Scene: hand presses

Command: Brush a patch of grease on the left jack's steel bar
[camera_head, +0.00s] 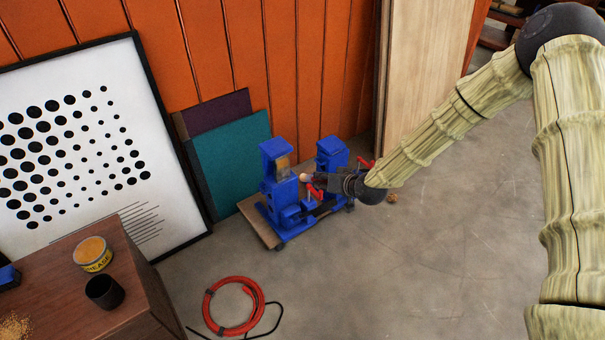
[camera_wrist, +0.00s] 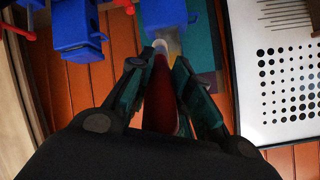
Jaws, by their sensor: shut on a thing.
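Two blue jacks stand side by side on a low wheeled board by the orange wall. On the left jack (camera_head: 281,195), a short upright bar (camera_head: 283,166) shows yellowish brown below the blue head. The right jack (camera_head: 331,152) is partly behind my arm's end. My gripper (camera_head: 322,180) is shut on a brush (camera_wrist: 161,95) with a dark red handle. The brush's pale tip (camera_head: 304,177) is in front of the left jack, right of the bar; I cannot tell if it touches. In the wrist view, blue jack parts (camera_wrist: 78,28) lie left of the brush.
A wooden cabinet (camera_head: 150,290) at lower left bears a grease tin (camera_head: 93,254) and a dark cup (camera_head: 104,292). A red hose (camera_head: 233,331) lies coiled on the floor. A framed dot print (camera_head: 75,150) and teal panel (camera_head: 232,160) lean behind.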

